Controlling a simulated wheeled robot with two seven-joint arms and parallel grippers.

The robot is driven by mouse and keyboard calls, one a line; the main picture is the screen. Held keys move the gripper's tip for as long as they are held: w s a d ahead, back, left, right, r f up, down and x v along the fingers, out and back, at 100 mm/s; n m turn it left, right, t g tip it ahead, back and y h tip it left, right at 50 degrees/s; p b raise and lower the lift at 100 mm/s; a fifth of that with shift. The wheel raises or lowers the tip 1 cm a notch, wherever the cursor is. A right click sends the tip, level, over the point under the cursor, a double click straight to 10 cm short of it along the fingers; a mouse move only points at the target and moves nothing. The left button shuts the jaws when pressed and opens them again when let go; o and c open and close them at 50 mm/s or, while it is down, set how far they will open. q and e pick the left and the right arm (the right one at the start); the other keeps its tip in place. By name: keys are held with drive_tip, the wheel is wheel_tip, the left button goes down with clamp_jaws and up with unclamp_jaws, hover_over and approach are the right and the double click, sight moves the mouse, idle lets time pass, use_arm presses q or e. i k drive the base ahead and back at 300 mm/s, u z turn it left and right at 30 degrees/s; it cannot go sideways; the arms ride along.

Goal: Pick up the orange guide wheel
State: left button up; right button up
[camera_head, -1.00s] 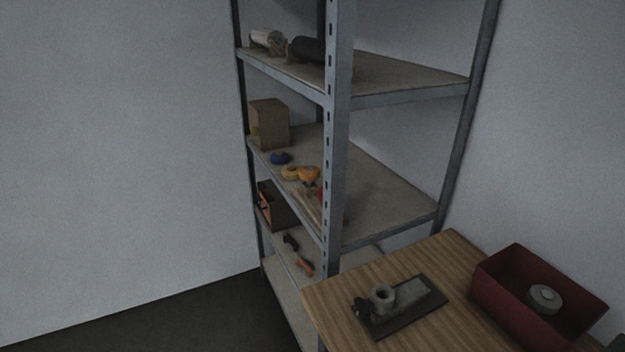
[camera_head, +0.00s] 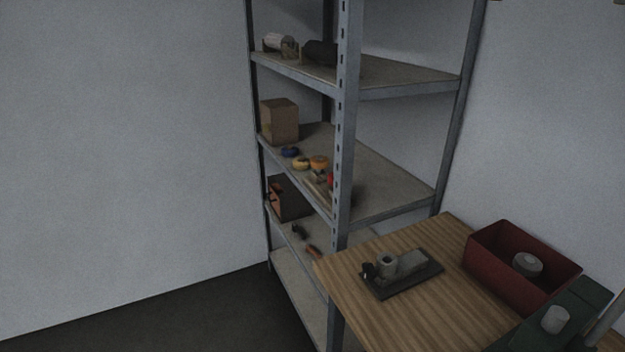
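An orange wheel (camera_head: 319,162) lies on the middle shelf of the metal rack, close to the front upright. A yellow wheel (camera_head: 301,163) lies just left of it, and a dark blue wheel (camera_head: 290,152) lies farther left. A small red thing (camera_head: 331,180) shows partly behind the upright. Neither of my grippers is in view.
The metal rack (camera_head: 345,120) has several shelves; a cardboard box (camera_head: 279,121) stands on the middle one. A wooden table (camera_head: 430,318) at front right carries a dark fixture (camera_head: 402,285), a red bin (camera_head: 488,268) and a dark green object (camera_head: 580,299). Floor (camera_head: 190,322) at left is clear.

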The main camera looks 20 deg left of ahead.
sight(319, 162)
drive_tip(key=z, duration=0.1)
drive_tip(key=k, duration=0.55)
drive_tip(key=u, duration=1.2)
drive_tip(key=i, duration=1.8)
drive_tip(key=z, duration=0.1)
